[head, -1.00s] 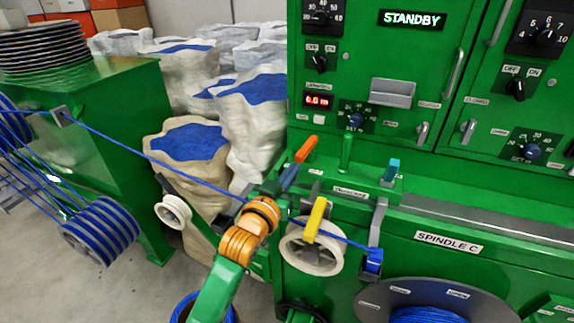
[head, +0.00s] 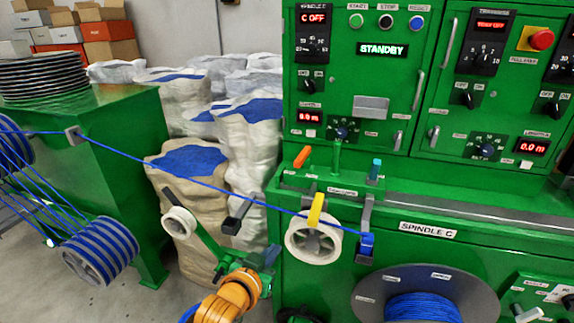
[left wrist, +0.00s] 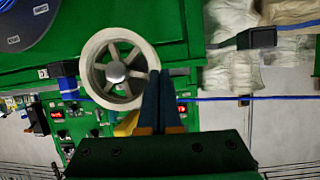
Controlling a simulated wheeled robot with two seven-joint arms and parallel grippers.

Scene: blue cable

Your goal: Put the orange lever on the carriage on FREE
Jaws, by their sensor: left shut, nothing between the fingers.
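The orange lever (head: 302,157) stands tilted at the left end of the green carriage (head: 322,184), leaning up to the right. A yellow lever (head: 316,210) hangs at the carriage front over a white wheel (head: 313,238), and a teal lever (head: 376,169) stands at its right. My left gripper (head: 268,257) is low, left of the white wheel and well below the orange lever, apart from it. In the left wrist view its dark blue fingers (left wrist: 160,85) are shut with nothing between them, in front of the white wheel. The orange lever cannot be made out there. My right gripper is not in view.
The spindle reel (head: 470,290) is at lower right. Sacks (head: 250,150) stand behind. The panel display (head: 382,50) reads STANDBY.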

